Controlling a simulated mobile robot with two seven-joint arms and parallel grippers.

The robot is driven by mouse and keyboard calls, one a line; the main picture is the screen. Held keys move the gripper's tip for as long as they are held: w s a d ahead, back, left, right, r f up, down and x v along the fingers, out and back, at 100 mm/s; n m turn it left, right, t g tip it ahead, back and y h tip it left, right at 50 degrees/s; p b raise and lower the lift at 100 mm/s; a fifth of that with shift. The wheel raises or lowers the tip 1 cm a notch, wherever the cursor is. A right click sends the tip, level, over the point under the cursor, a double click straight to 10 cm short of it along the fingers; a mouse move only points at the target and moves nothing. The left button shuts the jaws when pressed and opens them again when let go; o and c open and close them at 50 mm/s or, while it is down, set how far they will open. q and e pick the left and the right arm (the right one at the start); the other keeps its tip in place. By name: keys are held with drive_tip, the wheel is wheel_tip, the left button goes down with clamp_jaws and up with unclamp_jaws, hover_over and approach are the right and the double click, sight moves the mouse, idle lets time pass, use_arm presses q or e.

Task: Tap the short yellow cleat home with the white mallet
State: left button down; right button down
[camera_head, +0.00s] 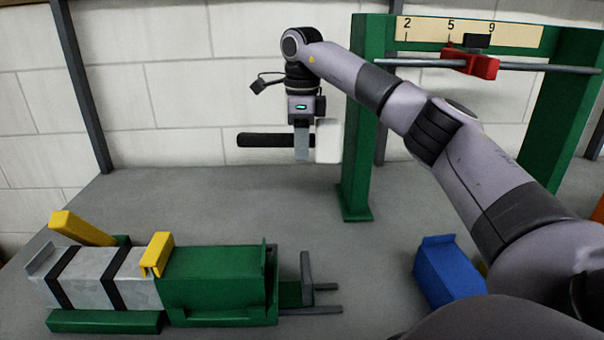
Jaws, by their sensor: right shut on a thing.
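The white mallet has a white head (328,141) and a black handle (265,140). My right gripper (302,152) is shut on the mallet, which hangs level in the air in front of the wall, above and to the right of the duct. The short yellow cleat (157,254) sits upright where the grey duct (85,280) meets the green block (215,280); how deep it sits cannot be told. A longer yellow piece (80,229) lies tilted behind the duct's left end. The mallet is well apart from both yellow pieces. My left gripper is out of view.
A green frame (356,180) with a number strip (470,33) and a red slider (470,63) on a bar stands at the right. A blue block (447,270) lies in front of it. Grey prongs (308,288) stick out right of the green block. The middle floor is clear.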

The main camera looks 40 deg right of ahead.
sight(291, 136)
wheel_tip(291, 136, up, 4)
drive_tip(key=shift+a+r+p, duration=0.1)
drive_tip(key=shift+r+p, duration=0.1)
drive_tip(key=shift+p, duration=0.1)
drive_tip(key=shift+w+a+r+n+p, duration=0.2)
drive_tip(key=shift+a+r+n, duration=0.2)
drive_tip(key=shift+a, duration=0.15)
drive_tip(key=shift+w+a+r+n+p, duration=0.15)
drive_tip(key=shift+a+r+n, duration=0.1)
drive_tip(key=shift+a+n, duration=0.25)
drive_tip(key=s+a+r+n+p, duration=0.1)
drive_tip(key=s+a+n+p, duration=0.1)
drive_tip(key=a+n, duration=0.9)
drive_tip(key=s+a+r+n+p, duration=0.15)
drive_tip(key=a+n, duration=0.45)
drive_tip(key=a, duration=0.8)
drive_tip(key=s+a+f+n+b, duration=0.2)
drive_tip(key=s+a+f+n, duration=0.3)
drive_tip(key=a+f+n, duration=0.1)
drive_tip(key=shift+s+f, duration=0.2)
drive_tip(key=shift+f, duration=0.4)
drive_tip(key=shift+a, duration=0.1)
